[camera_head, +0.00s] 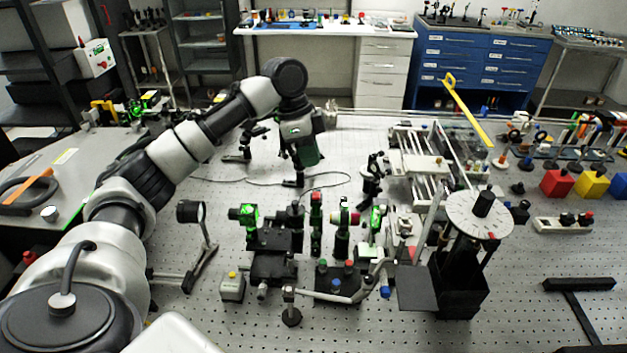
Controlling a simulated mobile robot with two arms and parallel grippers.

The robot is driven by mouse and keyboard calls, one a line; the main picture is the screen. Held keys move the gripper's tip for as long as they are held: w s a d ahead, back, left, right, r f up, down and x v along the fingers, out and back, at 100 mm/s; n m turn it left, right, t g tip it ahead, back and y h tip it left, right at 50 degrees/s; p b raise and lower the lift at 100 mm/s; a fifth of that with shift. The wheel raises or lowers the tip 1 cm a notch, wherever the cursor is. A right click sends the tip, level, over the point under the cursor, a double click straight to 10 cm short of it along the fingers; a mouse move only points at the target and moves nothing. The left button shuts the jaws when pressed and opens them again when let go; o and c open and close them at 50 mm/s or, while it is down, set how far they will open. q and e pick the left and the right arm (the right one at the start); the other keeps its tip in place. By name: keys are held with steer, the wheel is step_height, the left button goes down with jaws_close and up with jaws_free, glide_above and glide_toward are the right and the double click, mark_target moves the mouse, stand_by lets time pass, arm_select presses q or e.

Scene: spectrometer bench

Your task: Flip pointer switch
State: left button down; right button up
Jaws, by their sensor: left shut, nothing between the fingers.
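My left arm comes in from the left, bends at a high elbow and points down over the middle of the perforated bench. My left gripper (301,172) is at its lower end, shut and empty, behind the row of optical mounts. Its fingertips are small and dark here. I cannot tell for certain which part is the pointer switch. A small grey box with a yellow button (232,286) stands at front left, well apart from the gripper. A white box with dark and red knobs (563,223) lies at the right. My right gripper is not in view.
Optical mounts with green-lit parts (249,215) crowd the bench middle. A white graduated disc (462,211) stands above a black box (457,288) to their right. A yellow bar (467,113) slants behind. Coloured blocks (557,184) stand at right. The front right bench has free room.

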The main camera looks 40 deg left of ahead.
mark_target(318, 197)
arm_select(q)
steer(key=p+x, duration=0.1)
steer(key=x, duration=0.1)
steer(key=s+x, duration=0.1)
steer(key=x, duration=0.2)
steer(key=shift+f+p, duration=0.35)
steer(key=shift+p, duration=0.05)
steer(key=shift+s+d+f, duration=0.1)
steer(key=shift+s+f, duration=0.15)
steer(key=shift+f, duration=0.3)
